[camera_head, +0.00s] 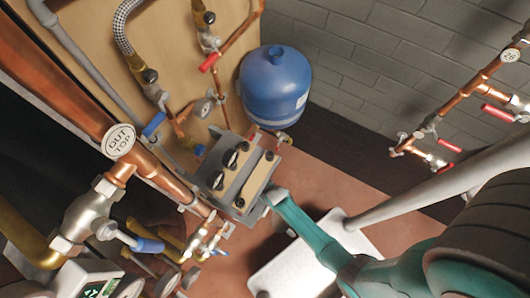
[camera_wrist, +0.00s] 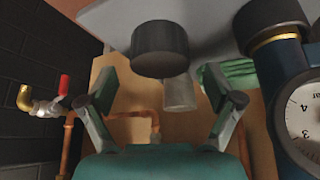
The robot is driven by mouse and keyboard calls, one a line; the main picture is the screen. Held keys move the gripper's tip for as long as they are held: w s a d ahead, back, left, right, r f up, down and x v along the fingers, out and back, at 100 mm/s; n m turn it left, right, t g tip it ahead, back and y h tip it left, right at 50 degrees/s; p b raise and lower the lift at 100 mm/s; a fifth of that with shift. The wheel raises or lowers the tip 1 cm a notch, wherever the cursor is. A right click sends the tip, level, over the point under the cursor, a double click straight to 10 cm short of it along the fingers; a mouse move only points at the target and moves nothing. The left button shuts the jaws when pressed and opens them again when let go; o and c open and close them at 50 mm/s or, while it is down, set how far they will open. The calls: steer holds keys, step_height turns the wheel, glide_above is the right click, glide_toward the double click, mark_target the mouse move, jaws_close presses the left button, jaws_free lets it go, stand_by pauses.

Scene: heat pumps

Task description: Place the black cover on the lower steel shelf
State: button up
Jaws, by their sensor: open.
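In the wrist view, my gripper (camera_wrist: 163,95) is open, with its two fingers apart and nothing between the pads. A black round cover (camera_wrist: 160,50) shows above and beyond the fingers, close to a grey metal plate (camera_wrist: 213,22). I cannot tell whether it touches the plate. A paler grey cylinder (camera_wrist: 180,93) shows below the cover, between the fingers. In the head view, my teal arm reaches to a grey metal unit (camera_head: 218,203) with several black round parts on top. I cannot tell which of these is the cover, or which surface is the lower steel shelf.
A blue tank (camera_head: 274,88) stands behind the grey unit. More piping (camera_head: 450,105) runs at the right. In the wrist view, a pressure gauge (camera_wrist: 303,118) is close on the right, and a red-handled valve (camera_wrist: 63,85) is left.

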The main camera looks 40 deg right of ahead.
steer(key=v, duration=0.9)
steer(key=shift+s+r, duration=0.15)
steer(key=shift+r, duration=0.15)
steer(key=s+r+t, duration=0.4)
steer(key=s+r, duration=0.9)
steer(key=r, duration=0.3)
steer(key=s+r+t, duration=0.2)
steer(key=s+r, duration=0.1)
steer(key=r, duration=0.9)
steer(key=s+r+t, duration=0.2)
steer(key=s+r, duration=0.2)
steer(key=r, duration=0.9)
steer(key=shift+s+a+r+t, duration=0.2)
steer(key=shift+a+t, duration=0.05)
steer(key=shift+t, duration=0.15)
